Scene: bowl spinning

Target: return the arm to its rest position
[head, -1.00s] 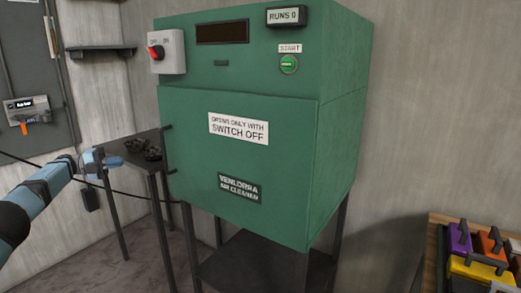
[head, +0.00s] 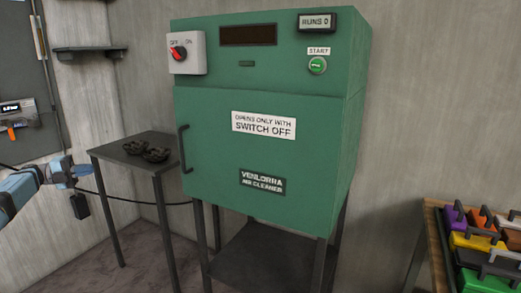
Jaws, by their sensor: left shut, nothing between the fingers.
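My left gripper (head: 80,170) is at the left edge of the head view, on the end of my blue arm. It is shut and empty, left of the small dark side table (head: 118,147) and apart from the green air cleaner (head: 215,165). The cleaner's door is closed, with a dark handle (head: 184,149) on its left side. My right gripper is not in view.
Dark round parts (head: 146,151) lie on the side table. The cleaner has a red switch knob (head: 178,53), a green start button (head: 317,65) and a counter (head: 317,21) reading RUNS 0. Coloured boxes (head: 475,240) sit on a wooden bench at right.

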